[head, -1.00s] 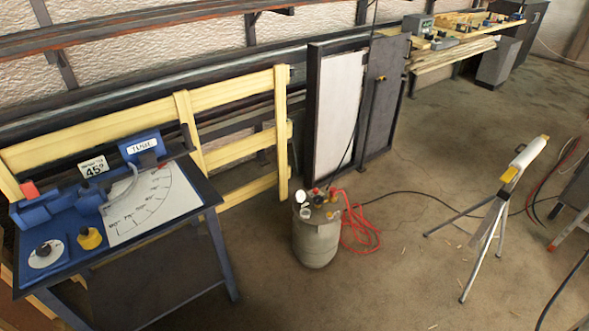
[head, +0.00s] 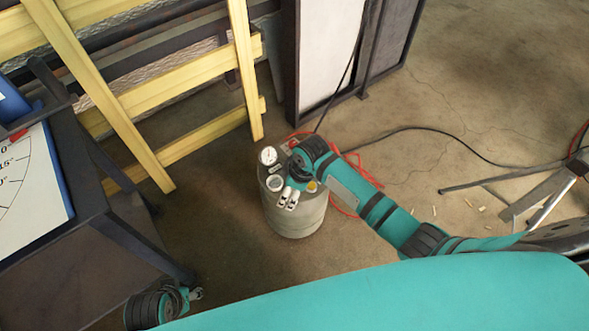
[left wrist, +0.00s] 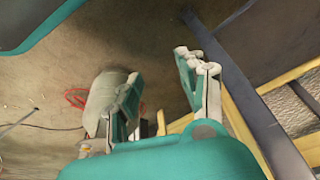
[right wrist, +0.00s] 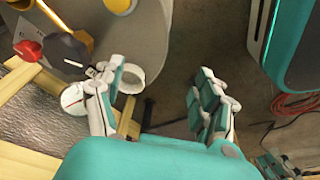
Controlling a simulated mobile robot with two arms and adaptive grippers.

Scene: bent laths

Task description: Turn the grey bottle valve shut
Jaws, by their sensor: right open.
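The grey bottle (head: 295,217) stands upright on the floor in the head view. Its top carries a round gauge (head: 268,155), also seen in the right wrist view (right wrist: 72,97), and a white ring (right wrist: 135,80). A black knob (right wrist: 64,54) and a red knob (right wrist: 27,50) show there too; which is the valve I cannot tell. My right gripper (head: 288,198) is over the bottle's top, its fingers (right wrist: 160,82) apart and empty, one finger close to the white ring. Contact is unclear. My left gripper (head: 195,293) is low beside the blue table, its fingers (left wrist: 160,78) apart and empty.
A red hose (head: 345,207) and a dark cable (head: 440,135) lie on the floor.

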